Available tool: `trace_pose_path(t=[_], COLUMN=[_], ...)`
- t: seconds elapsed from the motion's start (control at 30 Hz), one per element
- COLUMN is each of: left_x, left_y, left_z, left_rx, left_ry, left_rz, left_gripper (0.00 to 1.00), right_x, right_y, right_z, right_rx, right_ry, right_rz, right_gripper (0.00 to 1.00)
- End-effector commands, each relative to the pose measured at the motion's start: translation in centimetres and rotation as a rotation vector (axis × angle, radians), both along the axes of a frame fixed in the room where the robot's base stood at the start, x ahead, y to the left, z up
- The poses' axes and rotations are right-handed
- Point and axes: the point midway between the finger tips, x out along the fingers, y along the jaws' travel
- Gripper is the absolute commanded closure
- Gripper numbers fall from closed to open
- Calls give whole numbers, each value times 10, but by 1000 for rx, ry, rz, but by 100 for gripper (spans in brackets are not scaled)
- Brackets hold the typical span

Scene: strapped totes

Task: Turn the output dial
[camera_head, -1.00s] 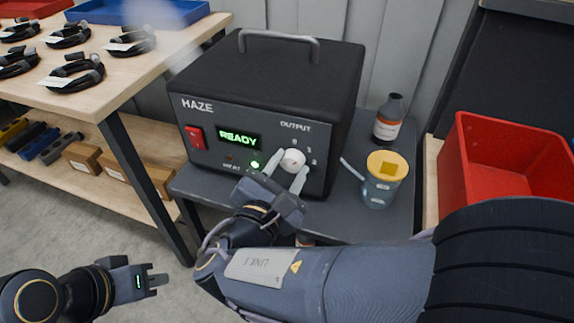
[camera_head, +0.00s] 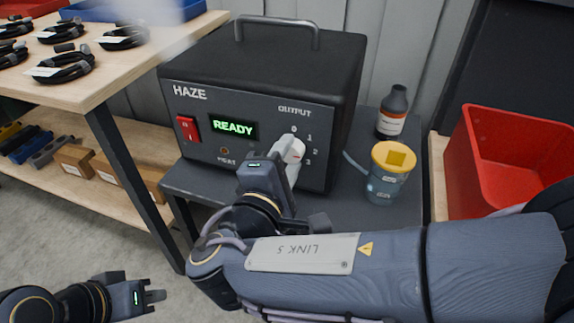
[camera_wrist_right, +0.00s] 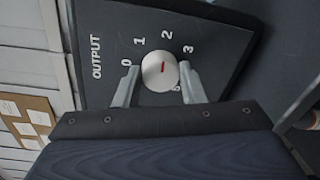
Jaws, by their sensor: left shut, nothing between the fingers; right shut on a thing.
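The HAZE machine (camera_head: 230,95) is a black box with a green READY display (camera_head: 233,128) and a red switch (camera_head: 187,128). Its white output dial (camera_head: 293,148) sits at the right of the front panel, beside the numbers 0 to 3. My right gripper (camera_head: 284,158) is shut on the dial. In the right wrist view its fingers (camera_wrist_right: 158,84) lie on either side of the round dial (camera_wrist_right: 152,80), whose short red mark stands roughly upright in the picture, pointing towards the side of 1 and 2. My left gripper (camera_head: 153,297) is shut and empty at the lower left.
A yellow-lidded cup (camera_head: 386,180) and a dark bottle (camera_head: 393,112) stand right of the machine on the grey table (camera_head: 350,215). A red bin (camera_head: 470,170) is further right. A wooden bench (camera_head: 100,75) with cable coils stands at the left.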

Motion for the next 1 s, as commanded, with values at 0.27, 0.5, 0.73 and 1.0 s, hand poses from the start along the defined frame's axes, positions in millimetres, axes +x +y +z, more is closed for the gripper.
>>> trace_pose_path(t=[0.27,0.5,0.73,1.0], left_x=[0,0,0,0], left_y=[0,0,0,0], left_z=[-9,-9,-9,-9], left_rx=[0,0,0,0], left_ry=[0,0,0,0], left_rz=[0,0,0,0], left_gripper=[100,100,100,100], right_x=[0,0,0,0], right_y=[0,0,0,0], right_z=[-1,-1,-1,0], right_rx=[69,79,78,77], right_ry=[-26,-30,-29,-30], right_rz=[-1,-1,-1,-1], right_gripper=[86,86,86,41])
